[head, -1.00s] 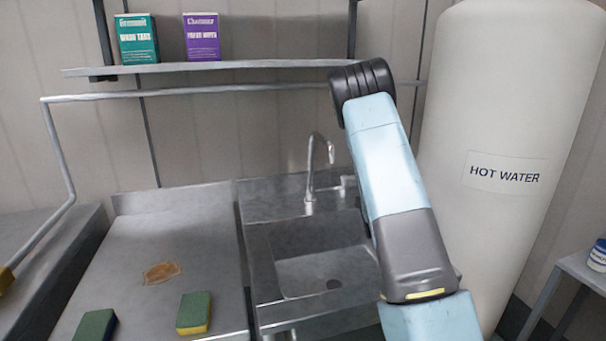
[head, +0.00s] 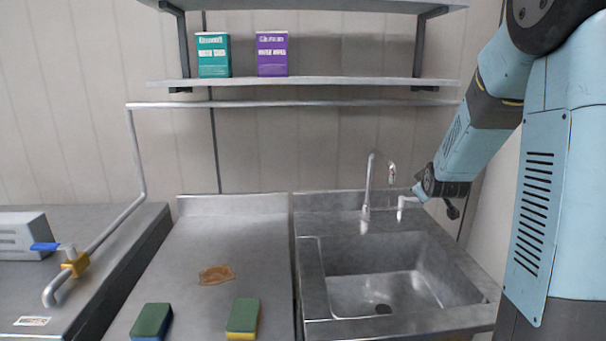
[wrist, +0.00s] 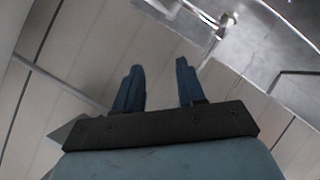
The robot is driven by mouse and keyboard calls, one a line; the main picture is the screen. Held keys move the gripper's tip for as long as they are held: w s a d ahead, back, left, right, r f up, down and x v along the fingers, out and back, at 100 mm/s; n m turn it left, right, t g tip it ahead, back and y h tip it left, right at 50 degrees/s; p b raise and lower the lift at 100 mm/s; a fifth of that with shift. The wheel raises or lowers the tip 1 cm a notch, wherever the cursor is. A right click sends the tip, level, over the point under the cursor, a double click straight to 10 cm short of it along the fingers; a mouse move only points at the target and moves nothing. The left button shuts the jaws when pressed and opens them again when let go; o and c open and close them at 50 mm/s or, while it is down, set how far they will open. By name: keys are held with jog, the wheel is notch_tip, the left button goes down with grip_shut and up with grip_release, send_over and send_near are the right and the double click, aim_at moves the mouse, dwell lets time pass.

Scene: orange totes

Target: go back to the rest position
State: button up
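In the wrist view my gripper (wrist: 158,66) has its two dark blue fingers apart with nothing between them. Behind the fingers I see wall panels and part of the sink area. In the head view my arm reaches in from the right side, and its dark end hangs right of the faucet, above the back right of the sink. The gripper fingers are hard to make out there.
A sink (head: 385,290) with a faucet (head: 369,190) is in the middle right. Two sponges (head: 151,320) (head: 243,317) and a brown stain (head: 216,274) are on the steel counter (head: 232,230). A shelf (head: 350,82) holds a green box (head: 213,55) and a purple box (head: 272,54). A pipe (head: 300,104) runs below.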

jog(key=s+a+r+m+g+y, duration=0.1)
jog(key=s+a+r+m+g, duration=0.1)
jog(key=s, duration=1)
jog(key=s+a+r+m+g, duration=0.2)
jog(key=s+a, duration=0.3)
jog(key=s, duration=0.7)
jog(key=s+a+r+m+g+y, duration=0.1)
jog(key=s+a+r, duration=0.3)
jog(key=s, duration=0.9)
jog(key=shift+a+m+g+y, duration=0.25)
jog(key=shift+m+g+y, duration=0.05)
jog(key=shift+m+g, duration=0.6)
jog(key=shift+s, duration=0.15)
